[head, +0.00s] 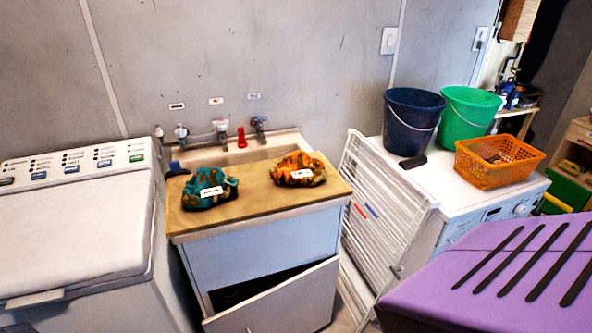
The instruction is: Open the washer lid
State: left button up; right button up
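The washer is at the left of the head view, a white top-loader with a control panel (75,164) along its back edge. Its lid (70,235) looks shut and lies flat on the top. A lip or handle (35,298) shows at the lid's front edge. The left part of the washer is cut off by the picture edge. Neither of my grippers is in view.
A sink cabinet (265,245) stands right of the washer, its lower door tilted open. Two cloth bundles (209,187) (298,169) lie on its board. A folded white drying rack (385,215) leans beside a white machine (425,180) bearing two buckets and an orange basket. A purple surface (500,280) fills the lower right.

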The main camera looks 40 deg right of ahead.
aim_at(54, 240)
jog(key=i+l+z, duration=0.15)
jog(key=i+z, duration=0.5)
jog(key=i+u, duration=0.1)
jog(key=u, duration=1.35)
